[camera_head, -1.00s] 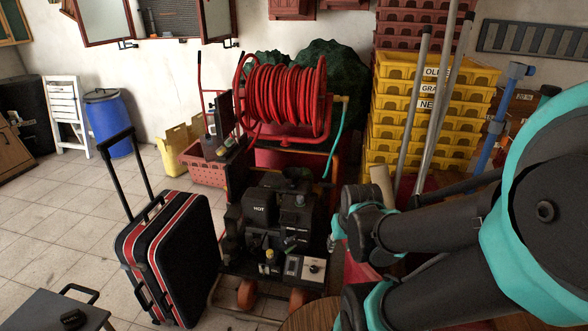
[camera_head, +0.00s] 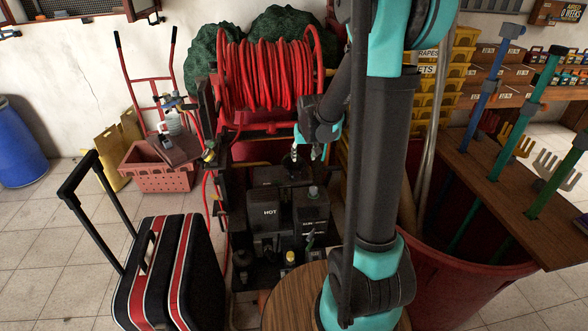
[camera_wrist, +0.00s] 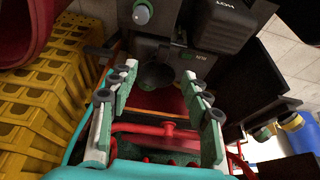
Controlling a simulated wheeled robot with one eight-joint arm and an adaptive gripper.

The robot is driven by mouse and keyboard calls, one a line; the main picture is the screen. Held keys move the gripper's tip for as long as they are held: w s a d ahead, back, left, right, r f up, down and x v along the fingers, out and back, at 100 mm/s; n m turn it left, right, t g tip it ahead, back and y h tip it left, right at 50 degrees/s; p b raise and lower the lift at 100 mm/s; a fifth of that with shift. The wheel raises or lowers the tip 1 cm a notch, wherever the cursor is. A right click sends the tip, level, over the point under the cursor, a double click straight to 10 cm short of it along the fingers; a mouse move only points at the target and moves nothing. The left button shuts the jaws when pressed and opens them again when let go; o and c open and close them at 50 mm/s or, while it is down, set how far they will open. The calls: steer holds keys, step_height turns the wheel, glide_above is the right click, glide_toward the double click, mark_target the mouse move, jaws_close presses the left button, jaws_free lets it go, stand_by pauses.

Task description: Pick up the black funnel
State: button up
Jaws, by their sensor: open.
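The black funnel (camera_head: 293,167) is a small dark cup shape at the top back of the black machine marked HOT, partly hidden by my fingers. In the wrist view the dark funnel (camera_wrist: 157,78) shows between and beyond my fingertips. My gripper (camera_head: 307,152) points down just above the funnel, in front of the red hose reel. In the wrist view my gripper (camera_wrist: 160,72) is open, its two padded fingers apart with nothing held. I cannot tell whether a finger touches the funnel.
The red hose reel (camera_head: 268,72) stands behind the machine (camera_head: 275,215). A black and red suitcase (camera_head: 170,270) stands at left.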

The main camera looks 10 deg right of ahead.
steer(key=w+f, duration=0.1)
steer(key=w, duration=0.2)
glide_toward(296, 172)
steer(key=x, duration=0.5)
steer(key=shift+w+d+f, duration=0.1)
steer(key=shift+d+f, duration=0.15)
steer(key=shift+f, duration=0.1)
steer(key=shift+a+x, duration=0.2)
steer(key=shift+x, duration=2.45)
steer(key=shift+w+r, duration=0.1)
jaws_close()
